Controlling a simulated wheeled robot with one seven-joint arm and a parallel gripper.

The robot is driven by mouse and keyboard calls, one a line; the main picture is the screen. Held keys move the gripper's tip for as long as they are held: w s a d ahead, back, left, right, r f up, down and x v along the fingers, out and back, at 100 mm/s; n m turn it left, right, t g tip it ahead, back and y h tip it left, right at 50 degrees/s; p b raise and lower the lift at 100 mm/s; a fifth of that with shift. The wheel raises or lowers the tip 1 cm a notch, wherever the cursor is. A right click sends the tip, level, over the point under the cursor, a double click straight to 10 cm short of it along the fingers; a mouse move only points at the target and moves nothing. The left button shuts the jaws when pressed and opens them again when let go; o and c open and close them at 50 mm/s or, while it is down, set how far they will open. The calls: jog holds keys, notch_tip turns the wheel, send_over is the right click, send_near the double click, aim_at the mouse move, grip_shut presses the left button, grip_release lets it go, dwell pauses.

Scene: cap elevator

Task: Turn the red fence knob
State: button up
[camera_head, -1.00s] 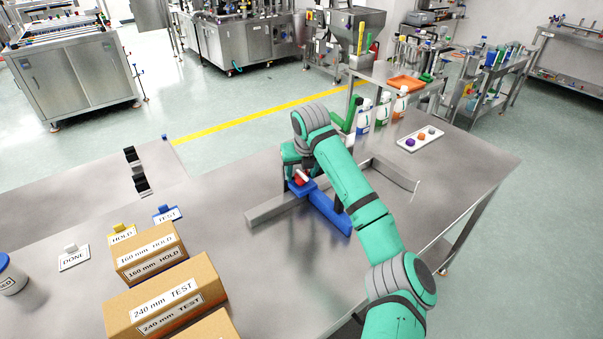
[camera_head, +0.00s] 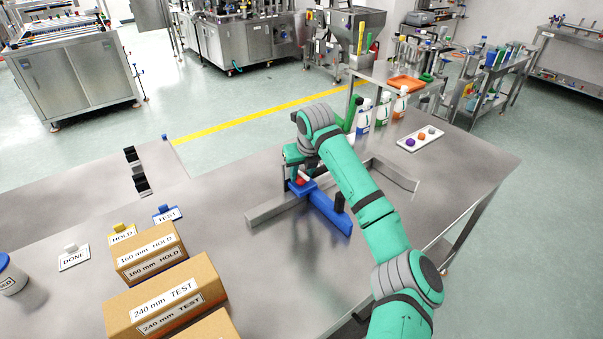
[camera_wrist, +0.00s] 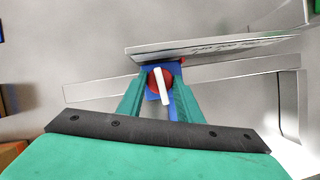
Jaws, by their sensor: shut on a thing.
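The red fence knob (camera_wrist: 153,80) is a round red cap with a white bar across its top, tilted slightly from upright in the wrist view. It sits on a blue fence piece (camera_head: 327,213) that lies across a metal rail (camera_head: 265,212). My gripper (camera_wrist: 158,88) is shut on the knob, with a green finger on either side of it. In the head view, part of the red knob (camera_head: 299,181) shows below my wrist, and the fingers are partly hidden.
Cardboard boxes (camera_head: 150,298) marked 240 mm TEST and 160 mm HOLD stand front left. TEST, HOLD and DONE (camera_head: 74,259) signs stand near them. Several bottles (camera_head: 382,110) and a white tray (camera_head: 418,138) are at the back right.

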jog(key=n, duration=0.1)
jog(key=n+y, duration=0.1)
jog(key=n, duration=0.2)
jog(key=shift+w+d+g, duration=0.1)
jog(key=shift+d+g, duration=0.15)
jog(key=shift+g, duration=0.05)
jog(key=n, duration=0.2)
jog(key=n+g+y, duration=0.1)
jog(key=n, duration=0.1)
jog(key=shift+w+n+g, duration=0.2)
jog(key=shift+n+g, duration=0.1)
jog(key=shift+n, duration=0.1)
jog(key=n+g, duration=0.1)
jog(key=n, duration=0.1)
jog(key=shift+a+r+n+y, duration=0.1)
jog(key=shift+a+n+y, duration=0.05)
jog(key=shift+n+y, duration=0.2)
jog(key=n+g, duration=0.1)
jog(key=n, duration=0.2)
jog(key=shift+w+n, duration=0.15)
jog(key=shift+n, duration=0.1)
jog(key=shift+n+g, duration=0.6)
jog(key=shift+n, duration=0.3)
jog(key=o, duration=1)
jog(key=shift+m, duration=0.3)
